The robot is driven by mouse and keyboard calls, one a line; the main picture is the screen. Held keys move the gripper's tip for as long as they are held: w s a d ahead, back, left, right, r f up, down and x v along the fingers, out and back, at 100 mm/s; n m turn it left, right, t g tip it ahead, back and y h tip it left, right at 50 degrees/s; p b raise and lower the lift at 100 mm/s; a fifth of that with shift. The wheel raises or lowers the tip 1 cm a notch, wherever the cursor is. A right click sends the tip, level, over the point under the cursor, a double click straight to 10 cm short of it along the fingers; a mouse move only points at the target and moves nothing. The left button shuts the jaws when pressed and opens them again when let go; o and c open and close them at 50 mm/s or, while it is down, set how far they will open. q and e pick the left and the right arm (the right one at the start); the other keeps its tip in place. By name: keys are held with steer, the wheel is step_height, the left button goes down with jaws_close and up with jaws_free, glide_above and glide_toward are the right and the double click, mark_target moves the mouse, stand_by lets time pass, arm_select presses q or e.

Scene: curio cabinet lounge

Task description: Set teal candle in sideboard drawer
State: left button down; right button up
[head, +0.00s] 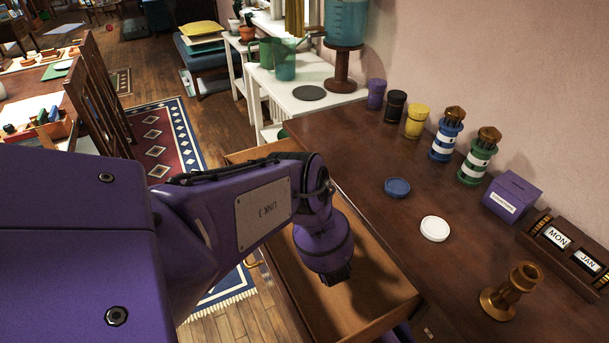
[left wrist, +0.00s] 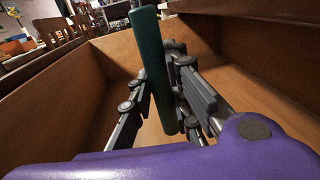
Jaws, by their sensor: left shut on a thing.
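The teal candle (left wrist: 152,65) is a long dark green-teal stick, steeply tilted in the left wrist view. My left gripper (left wrist: 164,112) is shut on it, with a dark finger on either side. The candle and fingers are inside the open sideboard drawer (left wrist: 55,88), whose wooden walls surround them. In the head view my left gripper (head: 336,278) points down over the drawer (head: 378,296), and my wrist hides the candle. I cannot tell whether the candle touches the drawer floor. My right gripper is not in view.
The sideboard top (head: 375,160) holds a blue disc (head: 397,187), a white disc (head: 434,229), a brass candlestick (head: 511,291), striped lighthouse-like jars (head: 446,136), a purple box (head: 511,196) and a date block (head: 568,250). The drawer interior around the gripper looks clear.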

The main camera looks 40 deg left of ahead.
arm_select(q)
steer(key=shift+f, duration=0.6)
steer(key=c, duration=1.7)
jaws_free()
steer(key=shift+o, duration=0.2)
steer(key=shift+r, duration=0.25)
steer(key=shift+w+r, duration=0.1)
steer(key=shift+r, duration=0.45)
steer(key=v, duration=0.7)
steer(key=shift+s+d+f+p, duration=0.2)
steer(key=shift+s+d+p, duration=0.1)
steer(key=shift+p, duration=0.1)
steer(key=shift+a, duration=0.1)
